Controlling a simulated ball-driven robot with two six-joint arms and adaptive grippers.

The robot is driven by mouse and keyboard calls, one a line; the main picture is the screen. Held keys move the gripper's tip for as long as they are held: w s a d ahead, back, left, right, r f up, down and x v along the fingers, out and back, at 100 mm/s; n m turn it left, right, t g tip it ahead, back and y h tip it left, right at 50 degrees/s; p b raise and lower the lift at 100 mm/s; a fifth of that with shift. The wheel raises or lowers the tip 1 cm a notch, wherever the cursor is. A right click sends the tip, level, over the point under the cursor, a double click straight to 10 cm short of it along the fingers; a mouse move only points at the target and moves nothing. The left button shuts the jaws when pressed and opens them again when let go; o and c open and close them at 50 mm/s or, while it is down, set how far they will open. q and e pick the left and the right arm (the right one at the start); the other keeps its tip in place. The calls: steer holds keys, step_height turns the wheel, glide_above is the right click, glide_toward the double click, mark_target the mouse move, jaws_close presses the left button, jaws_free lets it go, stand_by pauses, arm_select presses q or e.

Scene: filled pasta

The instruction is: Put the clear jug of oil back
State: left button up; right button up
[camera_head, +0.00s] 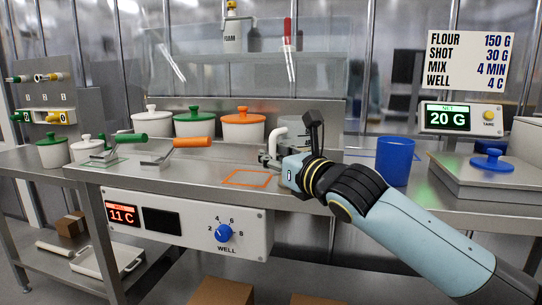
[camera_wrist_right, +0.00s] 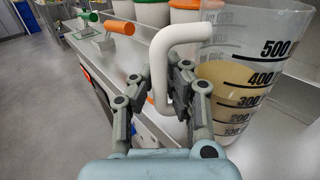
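The clear jug (camera_wrist_right: 245,85) has black level marks, a pale yellowish oil inside and a white handle (camera_wrist_right: 165,85). It fills the right side of the right wrist view. In the head view the handle (camera_head: 270,136) shows left of my right gripper (camera_head: 268,160), and my gripper and arm hide much of the jug. My right gripper also shows in the right wrist view (camera_wrist_right: 163,82), with one finger on each side of the handle, shut on it. I cannot tell whether the jug's base touches the counter. My left gripper is not in view.
An orange outline (camera_head: 248,171) marks the counter left of the jug. Lidded pots (camera_head: 194,126) line the back. Tools with green (camera_head: 126,140) and orange (camera_head: 192,142) handles lie left.

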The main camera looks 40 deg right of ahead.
steer(key=o, duration=0.3)
steer(key=shift+r, duration=0.15)
steer(key=s, duration=1.2)
steer(key=s+d+f+m+g+h, duration=0.1)
steer(key=d+f+m+g, duration=0.15)
steer(key=f+m, duration=0.85)
steer(key=d+f+m+g+h, duration=0.1)
steer(key=f+m+g, duration=0.2)
steer(key=f+m, duration=0.75)
steer(key=s+f+m+g, duration=0.1)
steer(key=s+f, duration=0.2)
steer(key=f, duration=0.4)
steer(key=s+d+f+m+g, duration=0.1)
steer(key=s+f, duration=0.2)
steer(key=f, duration=0.4)
steer(key=s+f+m+g, duration=0.1)
steer(key=s+f+g, duration=0.15)
steer(key=f, duration=0.45)
steer(key=s+a+f+m+g, duration=0.2)
steer(key=s+f, duration=0.4)
steer(key=s, duration=0.5)
steer(key=s+a+f+m+g+y, duration=0.1)
steer(key=s+a+f+m+g, duration=0.2)
steer(key=s, duration=0.8)
steer(key=s+a+f+m+g, duration=0.2)
steer(key=s+f+m, duration=0.4)
steer(key=s+f, duration=0.4)
steer(key=shift+s+a+f+y+p, duration=0.1)
steer(key=shift+s+a+y+p, duration=0.25)
steer(key=shift+s, duration=0.2)
